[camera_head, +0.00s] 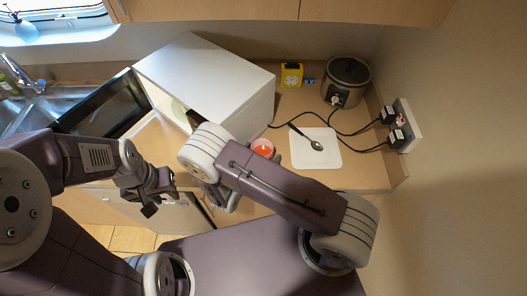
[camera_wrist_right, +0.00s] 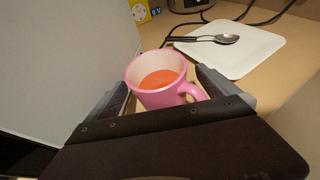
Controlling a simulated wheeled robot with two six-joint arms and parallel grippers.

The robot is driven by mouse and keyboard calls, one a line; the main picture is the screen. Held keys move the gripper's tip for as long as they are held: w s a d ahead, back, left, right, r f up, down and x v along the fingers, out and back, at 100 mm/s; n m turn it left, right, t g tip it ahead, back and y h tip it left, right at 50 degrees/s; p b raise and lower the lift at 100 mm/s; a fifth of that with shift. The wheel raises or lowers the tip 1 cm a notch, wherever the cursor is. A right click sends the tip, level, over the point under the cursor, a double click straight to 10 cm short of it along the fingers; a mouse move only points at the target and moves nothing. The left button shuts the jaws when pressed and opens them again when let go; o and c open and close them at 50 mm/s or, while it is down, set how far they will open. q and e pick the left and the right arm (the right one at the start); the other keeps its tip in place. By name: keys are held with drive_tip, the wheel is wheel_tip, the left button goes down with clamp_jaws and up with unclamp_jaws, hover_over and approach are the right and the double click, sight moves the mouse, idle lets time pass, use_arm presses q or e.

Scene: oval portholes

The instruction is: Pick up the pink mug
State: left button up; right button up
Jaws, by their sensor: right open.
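The pink mug (camera_wrist_right: 150,99) stands upright on the counter with orange-red contents, its handle pointing right in the right wrist view. In the head view the pink mug (camera_head: 262,149) shows just behind my right wrist, its lower part hidden. My right gripper (camera_wrist_right: 167,82) is open, with one finger on each side of the mug; the handle is near the right finger. I cannot tell whether either finger touches it. My left gripper (camera_head: 158,192) hangs in front of the counter, away from the mug, holding nothing that I can see; its jaw opening is unclear.
A white microwave (camera_head: 205,75) with its dark door (camera_head: 98,103) open stands left of the mug. A white board (camera_head: 315,150) with a black-handled spoon (camera_head: 312,143) lies to the right. A slow cooker (camera_head: 346,80), yellow box (camera_head: 291,75) and cables are behind. A sink is far left.

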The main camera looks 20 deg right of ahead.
drive_tip(key=shift+x, duration=1.05)
drive_tip(key=shift+s+a+r, duration=0.3)
drive_tip(key=shift+s+a, duration=0.05)
drive_tip(key=shift+s, duration=0.2)
drive_tip(key=c, duration=0.9)
drive_tip(key=shift+s+a+r, duration=0.1)
drive_tip(key=shift+s+a, duration=0.05)
drive_tip(key=shift+s, duration=0.15)
drive_tip(key=c, duration=1)
drive_tip(key=shift+w, duration=0.25)
drive_tip(key=shift+c, duration=0.9)
drive_tip(key=shift+w+f, duration=0.2)
drive_tip(key=shift+s+r, duration=0.15)
drive_tip(key=shift+r, duration=0.1)
use_arm(q)
drive_tip(key=shift+w+d+f+b, duration=0.25)
drive_tip(key=shift+w+f+b, duration=0.05)
drive_tip(key=shift+f+b, duration=0.25)
use_arm(e)
drive_tip(key=shift+r, duration=4.85)
